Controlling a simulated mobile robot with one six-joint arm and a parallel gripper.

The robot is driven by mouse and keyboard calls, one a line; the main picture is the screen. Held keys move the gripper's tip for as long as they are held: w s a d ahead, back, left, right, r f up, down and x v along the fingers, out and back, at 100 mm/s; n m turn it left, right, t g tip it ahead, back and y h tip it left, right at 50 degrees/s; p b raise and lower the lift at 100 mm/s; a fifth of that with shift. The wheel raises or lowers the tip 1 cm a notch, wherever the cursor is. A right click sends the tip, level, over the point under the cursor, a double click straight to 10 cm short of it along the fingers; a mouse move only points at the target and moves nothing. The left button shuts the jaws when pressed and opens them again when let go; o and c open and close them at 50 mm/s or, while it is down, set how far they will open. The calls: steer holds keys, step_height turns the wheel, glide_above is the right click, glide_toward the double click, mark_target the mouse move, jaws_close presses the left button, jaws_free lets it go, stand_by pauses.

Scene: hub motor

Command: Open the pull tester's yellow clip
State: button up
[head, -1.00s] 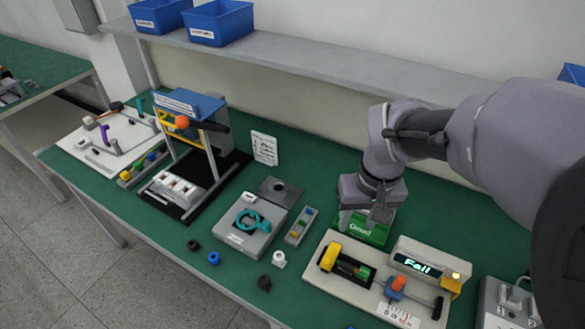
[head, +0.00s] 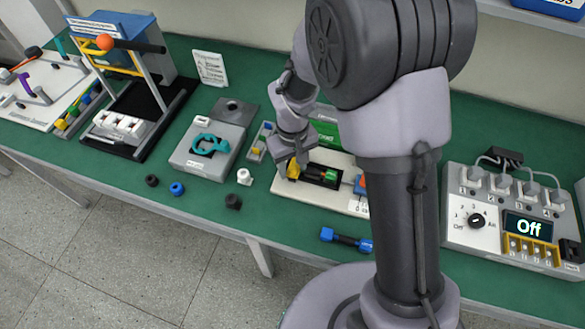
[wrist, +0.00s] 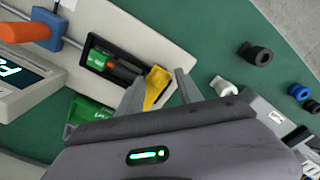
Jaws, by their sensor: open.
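The pull tester (head: 283,190) is a pale board on the green bench, partly hidden by my arm in the head view. Its yellow clip (head: 292,170) is at the left end of a dark slot. In the wrist view the yellow clip (wrist: 157,86) sits between the two fingertips of my open gripper (wrist: 160,88); I cannot tell whether they touch it. A green and orange-red piece (wrist: 104,64) lies in the slot beside the clip. My gripper (head: 291,157) is low over the clip in the head view. The tester's orange handle (wrist: 25,32) and lit display (wrist: 15,76) are at the left.
A green bin (head: 324,134) is behind the tester. A grey fixture with a teal ring (head: 209,145) is to the left. Black, blue and white small parts lie in front. A blue tool (head: 345,239) lies near the front edge.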

steer(key=shift+f, duration=0.1)
jaws_close()
stand_by(1.4)
